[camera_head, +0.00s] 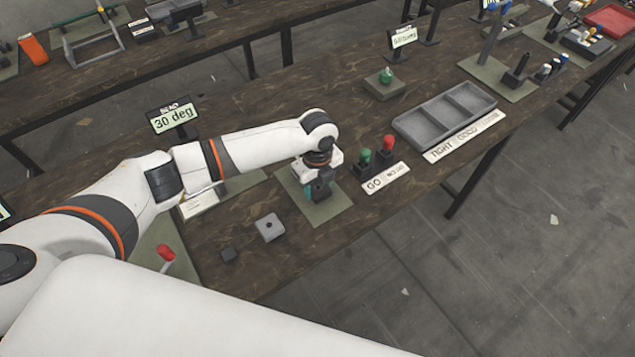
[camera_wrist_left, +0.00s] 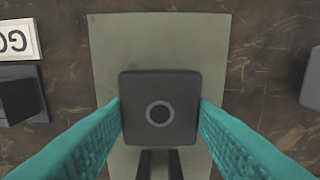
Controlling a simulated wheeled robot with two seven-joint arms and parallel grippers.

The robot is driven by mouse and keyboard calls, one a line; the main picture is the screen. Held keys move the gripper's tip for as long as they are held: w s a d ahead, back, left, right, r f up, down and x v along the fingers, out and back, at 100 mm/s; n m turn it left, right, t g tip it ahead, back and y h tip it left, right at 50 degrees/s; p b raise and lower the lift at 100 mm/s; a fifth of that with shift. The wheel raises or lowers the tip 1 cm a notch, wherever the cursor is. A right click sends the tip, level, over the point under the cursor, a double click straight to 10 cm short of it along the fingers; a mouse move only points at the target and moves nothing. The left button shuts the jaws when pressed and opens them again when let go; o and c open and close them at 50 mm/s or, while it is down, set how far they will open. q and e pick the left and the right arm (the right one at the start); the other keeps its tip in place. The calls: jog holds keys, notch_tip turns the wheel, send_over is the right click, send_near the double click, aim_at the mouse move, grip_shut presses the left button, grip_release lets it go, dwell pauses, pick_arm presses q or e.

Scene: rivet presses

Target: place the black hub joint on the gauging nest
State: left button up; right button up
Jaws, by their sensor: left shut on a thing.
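My left gripper (camera_head: 319,192) is over the grey-green mat (camera_head: 334,209) on the dark wooden table. Its teal fingers are shut on the black hub joint (camera_wrist_left: 160,110), a dark square block with a round ring on top, seen from above in the left wrist view. One finger is on each side of the block. Two dark upright bars (camera_wrist_left: 160,166) show just beyond the block, over the mat. I cannot tell whether they are part of the gauging nest, or whether the block touches anything beneath it. My right gripper is not in view.
A GO sign (camera_head: 385,178) with green and red knobs stands right of the mat. A grey three-part tray (camera_head: 402,125) lies beyond it.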

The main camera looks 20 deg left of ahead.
pick_arm(q)
jog(key=o, duration=0.9)
jog(key=shift+f, duration=0.1)
jog(key=shift+o, duration=0.4)
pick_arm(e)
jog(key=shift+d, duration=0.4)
pick_arm(q)
jog(key=shift+r, duration=0.2)
notch_tip(320, 180, up, 12)
jog(key=b, duration=0.2)
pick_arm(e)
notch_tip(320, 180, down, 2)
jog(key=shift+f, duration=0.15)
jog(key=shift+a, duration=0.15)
pick_arm(q)
jog(key=shift+f, duration=0.1)
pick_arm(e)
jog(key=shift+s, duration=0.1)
